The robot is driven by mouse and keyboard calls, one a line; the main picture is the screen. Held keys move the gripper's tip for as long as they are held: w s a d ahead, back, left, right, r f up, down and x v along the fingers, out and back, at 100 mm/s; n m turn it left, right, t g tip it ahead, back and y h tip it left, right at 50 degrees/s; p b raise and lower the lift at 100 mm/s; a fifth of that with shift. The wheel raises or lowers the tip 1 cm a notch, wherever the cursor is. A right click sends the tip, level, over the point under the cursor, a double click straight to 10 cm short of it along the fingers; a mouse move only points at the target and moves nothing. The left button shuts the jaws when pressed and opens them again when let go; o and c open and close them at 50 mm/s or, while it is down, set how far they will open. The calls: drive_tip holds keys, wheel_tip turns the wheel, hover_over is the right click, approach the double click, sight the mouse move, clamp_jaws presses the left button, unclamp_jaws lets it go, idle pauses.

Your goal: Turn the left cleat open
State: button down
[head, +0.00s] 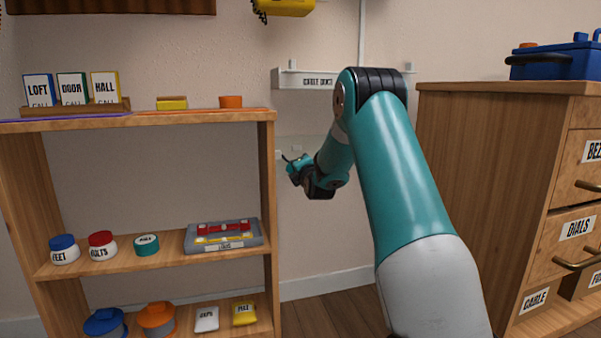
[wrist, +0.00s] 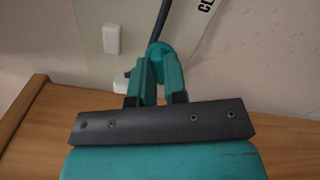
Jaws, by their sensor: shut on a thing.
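My gripper (head: 292,164) is by a pale panel on the wall, just right of the wooden shelf unit. In the wrist view, its teal fingers (wrist: 158,68) are close together on a slim dark rod or cord (wrist: 162,20), which runs up from a rounded teal end between the tips. I cannot tell whether this is part of the left cleat. A small white block (wrist: 112,39) stands on the panel left of the fingers. Another white piece (wrist: 120,83) is partly hidden behind them. My arm hides much of the panel in the head view.
The shelf unit (head: 265,190) stands close left of my gripper, with labelled cards, jars and a grey tray (head: 222,237). A white wall ledge (head: 300,79) with upright pegs is above. A wooden drawer cabinet (head: 480,180) stands at the right.

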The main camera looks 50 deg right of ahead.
drive_tip(key=shift+n, duration=0.5)
drive_tip(key=c, duration=1.2)
unclamp_jaws()
drive_tip(key=shift+o, duration=0.2)
drive_tip(key=b+v, duration=0.1)
drive_tip(key=v, duration=1.6)
drive_tip(key=shift+s, duration=0.25)
